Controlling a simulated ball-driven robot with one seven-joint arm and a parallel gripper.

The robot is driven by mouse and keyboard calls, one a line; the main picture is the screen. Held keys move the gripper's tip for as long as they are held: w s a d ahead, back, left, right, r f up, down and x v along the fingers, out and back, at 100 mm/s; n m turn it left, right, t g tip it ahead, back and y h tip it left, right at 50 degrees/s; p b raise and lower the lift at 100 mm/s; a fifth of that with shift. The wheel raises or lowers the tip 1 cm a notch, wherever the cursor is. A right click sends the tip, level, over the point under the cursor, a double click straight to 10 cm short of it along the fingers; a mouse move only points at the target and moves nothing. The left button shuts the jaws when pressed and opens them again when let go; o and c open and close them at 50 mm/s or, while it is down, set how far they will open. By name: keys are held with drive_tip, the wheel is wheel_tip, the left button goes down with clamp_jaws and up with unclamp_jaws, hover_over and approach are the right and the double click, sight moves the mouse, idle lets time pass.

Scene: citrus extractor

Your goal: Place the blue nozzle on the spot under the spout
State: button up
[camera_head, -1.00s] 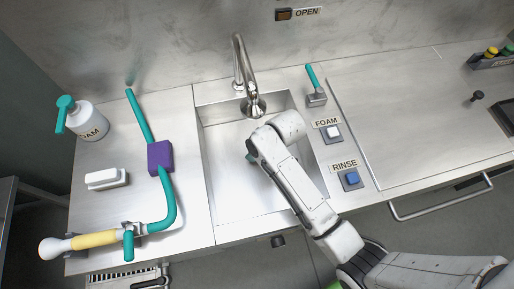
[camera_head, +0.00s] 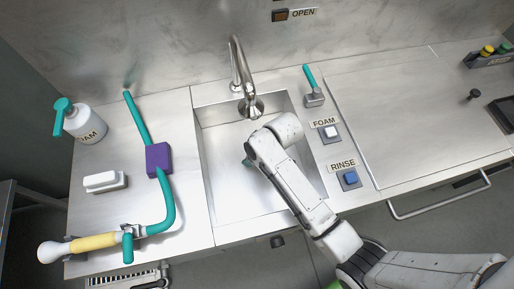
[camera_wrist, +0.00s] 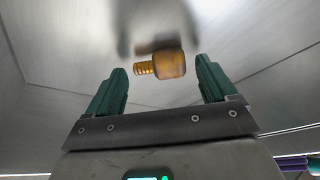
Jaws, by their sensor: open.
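My gripper (camera_wrist: 157,85) is open in the wrist view, with its two teal fingers spread apart. An amber, threaded, nozzle-like fitting (camera_wrist: 168,64) shows between and just past the fingertips, against a metal surface; I cannot tell whether the fingers touch it. In the head view my arm hangs over the sink (camera_head: 222,190), and only a bit of teal finger (camera_head: 247,161) shows beside it. The steel spout (camera_head: 238,65) curves over the back of the sink. I see no blue nozzle in either view, and my arm covers part of the sink floor.
Right of the sink are the FOAM button (camera_head: 331,132), the blue RINSE button (camera_head: 350,177) and a teal-handled lever (camera_head: 314,96). Left are a foam bottle (camera_head: 85,125), a white brush (camera_head: 105,181), and a teal hose with a purple block (camera_head: 158,160). The right counter is mostly clear.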

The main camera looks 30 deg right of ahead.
drive_tip(key=v, duration=1.2)
drive_tip(key=shift+p, duration=0.3)
idle(0.6)
